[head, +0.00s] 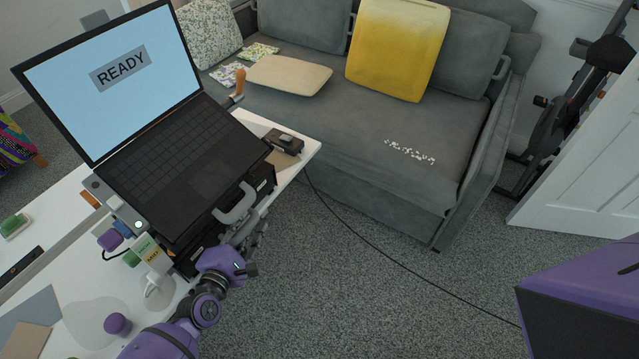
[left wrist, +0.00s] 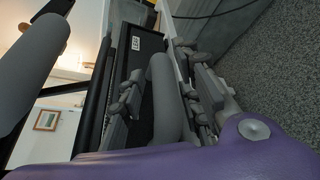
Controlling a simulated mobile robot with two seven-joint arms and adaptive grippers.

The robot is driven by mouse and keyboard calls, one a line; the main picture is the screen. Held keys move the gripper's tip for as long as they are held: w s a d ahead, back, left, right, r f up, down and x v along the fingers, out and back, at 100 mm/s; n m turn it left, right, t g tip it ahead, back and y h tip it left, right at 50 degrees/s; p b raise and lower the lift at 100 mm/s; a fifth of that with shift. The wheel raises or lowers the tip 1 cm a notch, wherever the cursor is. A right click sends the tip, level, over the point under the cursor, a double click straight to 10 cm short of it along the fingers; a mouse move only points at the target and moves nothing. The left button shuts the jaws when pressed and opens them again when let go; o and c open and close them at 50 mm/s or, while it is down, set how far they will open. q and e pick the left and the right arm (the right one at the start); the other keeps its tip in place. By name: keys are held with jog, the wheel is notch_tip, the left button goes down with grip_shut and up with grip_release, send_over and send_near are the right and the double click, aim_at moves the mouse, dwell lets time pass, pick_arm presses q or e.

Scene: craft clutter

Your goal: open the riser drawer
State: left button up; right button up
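The black riser (head: 262,183) stands on the white desk under the open laptop (head: 165,150). Its drawer front (left wrist: 137,70) is dark and carries a small white label in the left wrist view. A thick grey curved handle (head: 236,207) sticks out from the front, and it also shows in the left wrist view (left wrist: 164,95). My left gripper (head: 247,238) is at the handle, with one finger on each side of it. A dark gap shows between the left-hand finger and the handle, so the gripper looks open around it. My right gripper is not in view.
A small dark box (head: 285,141) sits at the desk's right corner. A purple knob (head: 117,324), a white mug-like item (head: 158,292) and small cards (head: 150,252) lie near my left arm. Carpet in front of the desk is free except for a thin black cable (head: 385,252). A grey sofa (head: 400,140) stands behind.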

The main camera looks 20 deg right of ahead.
pick_arm(q)
jog(key=shift+w+d, duration=0.1)
jog(key=shift+c, duration=0.3)
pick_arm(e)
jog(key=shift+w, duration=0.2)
pick_arm(q)
jog(key=shift+w, duration=0.1)
grip_shut()
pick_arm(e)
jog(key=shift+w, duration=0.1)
pick_arm(q)
jog(key=shift+r, duration=0.1)
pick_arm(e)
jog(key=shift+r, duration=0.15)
pick_arm(q)
jog(key=shift+s+d, duration=0.3)
jog(key=shift+s, duration=0.1)
jog(key=s+d+p, duration=0.2)
jog(key=s+d, duration=0.7)
jog(key=s, duration=0.3)
jog(key=shift+r, duration=0.15)
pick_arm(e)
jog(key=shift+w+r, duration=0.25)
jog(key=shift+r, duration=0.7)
